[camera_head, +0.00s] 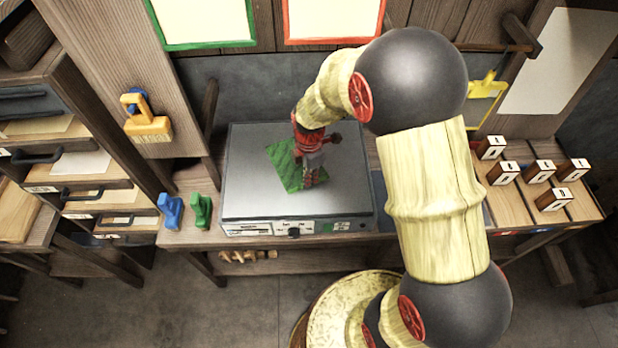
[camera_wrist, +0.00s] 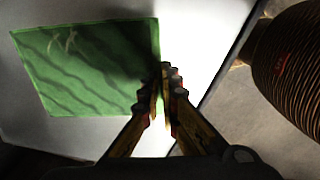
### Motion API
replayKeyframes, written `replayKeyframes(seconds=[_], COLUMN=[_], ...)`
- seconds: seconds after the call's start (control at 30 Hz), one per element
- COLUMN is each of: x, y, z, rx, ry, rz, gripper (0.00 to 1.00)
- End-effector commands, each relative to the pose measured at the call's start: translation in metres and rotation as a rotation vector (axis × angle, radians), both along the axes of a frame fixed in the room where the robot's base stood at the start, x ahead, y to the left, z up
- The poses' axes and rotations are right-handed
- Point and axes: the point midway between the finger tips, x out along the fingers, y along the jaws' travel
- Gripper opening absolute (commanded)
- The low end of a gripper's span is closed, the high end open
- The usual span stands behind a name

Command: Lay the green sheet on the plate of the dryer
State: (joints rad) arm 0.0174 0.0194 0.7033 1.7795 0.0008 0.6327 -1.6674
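The green sheet (camera_head: 286,168) is over the grey plate (camera_head: 250,190) of the dryer, near its middle. In the wrist view the sheet (camera_wrist: 80,65) looks flat, with dark wavy lines and a pale mark near one corner. My gripper (camera_head: 311,180) points down at the sheet's right side. In the wrist view the fingertips (camera_wrist: 163,78) are close together on the sheet's right edge and appear to pinch it. I cannot tell whether the whole sheet touches the plate. Part of it is hidden behind my gripper. The dryer's front panel (camera_head: 293,229) has a knob.
Blue (camera_head: 171,210) and green (camera_head: 201,209) clips stand left of the dryer. Several wooden stamps (camera_head: 541,171) stand on the right of the bench. Drawers (camera_head: 95,168) are at the left. Green (camera_head: 204,44) and red (camera_head: 330,40) frames hang behind. The plate around the sheet is bare.

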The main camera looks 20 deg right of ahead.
Motion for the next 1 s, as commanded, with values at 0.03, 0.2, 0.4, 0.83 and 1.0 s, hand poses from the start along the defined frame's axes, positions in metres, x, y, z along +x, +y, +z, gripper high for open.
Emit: replayKeyframes(seconds=[0.03,0.2,0.4,0.83,1.0], x=[0.0,0.0,0.0,0.0,0.001], y=[0.0,0.0,0.0,0.0,0.0], z=[-0.001,-0.003,-0.003,-0.002,0.011], rx=[0.0,0.0,0.0,0.0,0.0], ry=[0.0,0.0,0.0,0.0,-0.003], rz=[0.0,0.0,0.0,0.0,0.0], gripper=[0.0,0.06,0.17,0.26,0.26])
